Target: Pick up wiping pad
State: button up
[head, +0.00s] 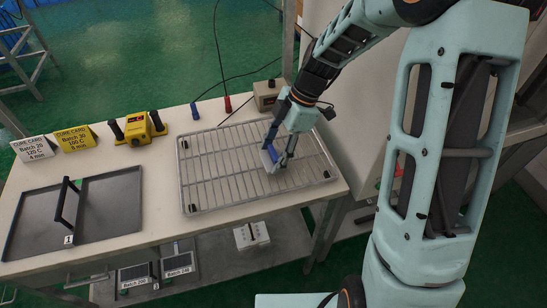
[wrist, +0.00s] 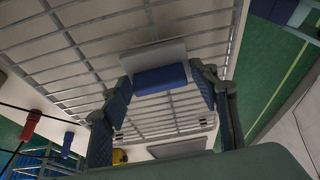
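The wiping pad has a blue grip block and a pale flat plate. In the wrist view the wiping pad (wrist: 160,80) sits between my fingertips, over the wire rack. My gripper (head: 278,152) is over the right part of the rack in the head view, pointing down.
The wire rack (head: 215,178) lies on the pale bench. A dark tray with an upright handle (head: 66,200) is at the left. A yellow device (head: 139,128) and two cure cards (head: 75,138) stand behind it. A small box with a dark front (head: 266,96) stands behind the rack.

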aim_at(274, 152)
jog(key=c, duration=0.5)
jog(key=shift+o, duration=0.2)
jog(key=shift+r, duration=0.15)
notch_tip(274, 152, up, 10)
jog(key=shift+f, duration=0.1)
